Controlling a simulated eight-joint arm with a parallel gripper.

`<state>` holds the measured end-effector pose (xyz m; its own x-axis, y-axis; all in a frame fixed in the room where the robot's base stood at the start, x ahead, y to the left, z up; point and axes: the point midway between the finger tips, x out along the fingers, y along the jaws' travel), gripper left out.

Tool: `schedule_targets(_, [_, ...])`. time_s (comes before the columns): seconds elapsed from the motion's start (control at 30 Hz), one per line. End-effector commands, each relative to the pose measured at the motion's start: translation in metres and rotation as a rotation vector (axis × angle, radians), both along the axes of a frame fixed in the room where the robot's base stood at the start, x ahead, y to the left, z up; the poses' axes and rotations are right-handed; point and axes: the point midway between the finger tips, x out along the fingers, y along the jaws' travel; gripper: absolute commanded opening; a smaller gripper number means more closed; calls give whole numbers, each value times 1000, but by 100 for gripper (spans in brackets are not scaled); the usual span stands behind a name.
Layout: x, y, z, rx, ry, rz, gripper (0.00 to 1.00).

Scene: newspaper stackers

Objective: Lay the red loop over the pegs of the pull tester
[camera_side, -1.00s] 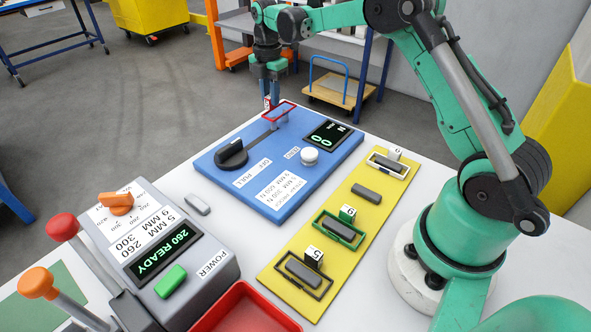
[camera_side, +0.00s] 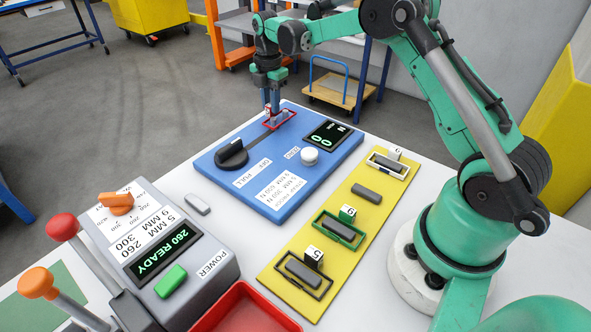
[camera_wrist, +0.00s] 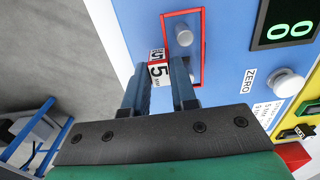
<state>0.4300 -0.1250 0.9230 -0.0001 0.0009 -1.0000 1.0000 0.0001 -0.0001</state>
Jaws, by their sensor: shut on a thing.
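The red loop (camera_wrist: 203,45) is a thin rectangular frame with a red and white tag marked 5 (camera_wrist: 158,70). My gripper (camera_side: 270,110) is shut on this tag at the loop's edge; its fingers (camera_wrist: 160,85) show in the wrist view. The loop (camera_side: 281,119) is at the far end of the blue pull tester (camera_side: 225,163). In the wrist view, a grey peg (camera_wrist: 183,36) appears inside the loop's outline. I cannot tell whether the loop rests around it or is just above.
The tester has a black knob (camera_side: 232,153), a dark display (camera_side: 327,134) and a white button (camera_side: 309,155). A yellow board (camera_side: 283,274) holds white, green and black loops around blocks, plus one bare block (camera_side: 366,193). A grey control box (camera_side: 205,262) and red tray (camera_side: 246,308) are nearer.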

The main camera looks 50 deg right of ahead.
Motion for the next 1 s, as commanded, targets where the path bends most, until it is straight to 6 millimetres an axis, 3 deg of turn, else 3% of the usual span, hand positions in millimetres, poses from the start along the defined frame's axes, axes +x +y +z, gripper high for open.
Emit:
schedule_targets(0.73, [0,0,-15,0,0,0,0])
schedule_targets(0.77, [0,0,-15,0,0,0,31])
schedule_targets(0.87, [0,0,-15,0,0,0,59])
schedule_targets(1.0, [0,0,-15,0,0,0,59])
